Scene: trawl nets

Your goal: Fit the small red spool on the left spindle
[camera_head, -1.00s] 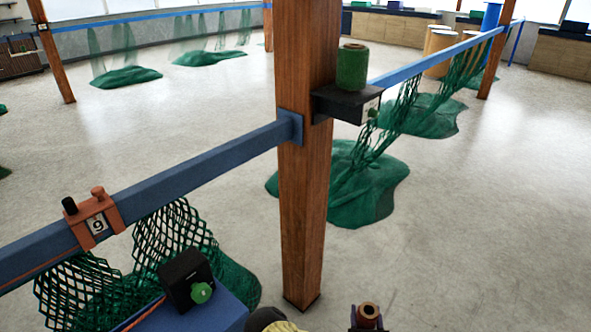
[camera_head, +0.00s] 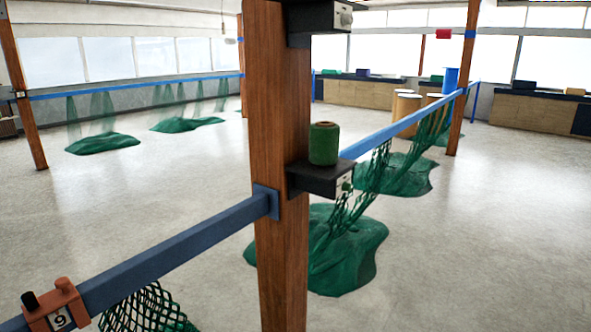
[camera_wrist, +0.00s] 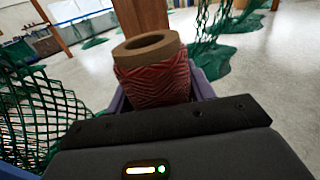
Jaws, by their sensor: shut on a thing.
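The small red spool (camera_wrist: 153,80), red thread on a brown tube, fills the middle of the wrist view, tilted slightly. My gripper (camera_wrist: 160,92) is shut on it, with purple finger parts showing on both sides. My gripper and the spool are outside the head view. An orange-brown bracket (camera_head: 54,307) marked 9 sits on the blue rail at the lower left of the head view. I cannot tell whether these are spindles.
A wooden post (camera_head: 280,120) stands mid-view, with a green spool (camera_head: 323,144) on its black shelf (camera_head: 318,181). The blue rail (camera_head: 180,249) meets it. Green nets (camera_head: 340,255) hang and lie behind. A second black box (camera_head: 312,18) is higher up. Open floor lies at right.

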